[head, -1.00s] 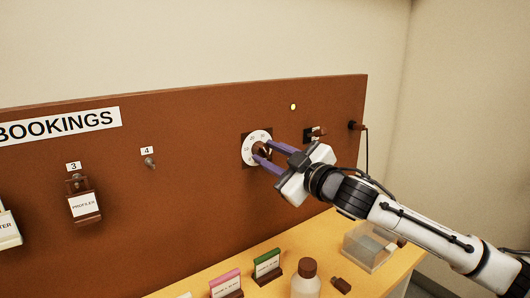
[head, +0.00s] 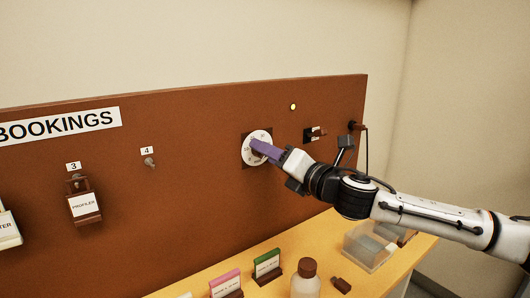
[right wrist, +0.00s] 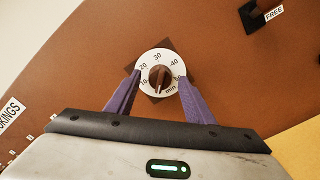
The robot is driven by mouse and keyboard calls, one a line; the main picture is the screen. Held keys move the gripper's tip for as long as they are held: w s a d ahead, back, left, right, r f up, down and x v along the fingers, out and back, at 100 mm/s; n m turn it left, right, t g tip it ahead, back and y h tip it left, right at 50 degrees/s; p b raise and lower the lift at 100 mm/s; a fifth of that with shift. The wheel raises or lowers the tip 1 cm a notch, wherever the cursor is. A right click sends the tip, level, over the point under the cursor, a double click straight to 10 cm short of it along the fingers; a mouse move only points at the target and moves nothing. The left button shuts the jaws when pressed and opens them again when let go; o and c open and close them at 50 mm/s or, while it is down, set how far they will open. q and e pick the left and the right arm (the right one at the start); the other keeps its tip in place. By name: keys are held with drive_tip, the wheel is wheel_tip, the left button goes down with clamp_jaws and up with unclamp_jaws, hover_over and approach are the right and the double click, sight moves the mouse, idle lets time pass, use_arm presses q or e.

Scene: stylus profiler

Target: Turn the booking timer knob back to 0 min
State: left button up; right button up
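The booking timer is a white round dial (head: 250,146) on the brown board, right of the sign. It shows closer in the right wrist view (right wrist: 143,72), with marks 10, 20, 30, 40 and the word min readable. Its brown knob (right wrist: 160,77) is a narrow bar standing near upright in that view. A pale line on its lower part points down, between 10 and min; I cannot read a 0 there. My right gripper (right wrist: 160,76) is open, one purple finger on each side of the knob, with gaps visible. My left gripper is not in view.
A small lit lamp (head: 293,107) sits above the dial. A switch (head: 316,134) and a plug with a cable (head: 358,127) are to its right. Below are a bottle (head: 306,280), a clear box (head: 370,246) and card stands (head: 267,264) on the yellow bench.

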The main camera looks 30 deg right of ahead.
drive_tip(key=s+b, duration=0.4)
drive_tip(key=s, duration=0.4)
drive_tip(key=shift+d+b, duration=0.3)
idle(0.3)
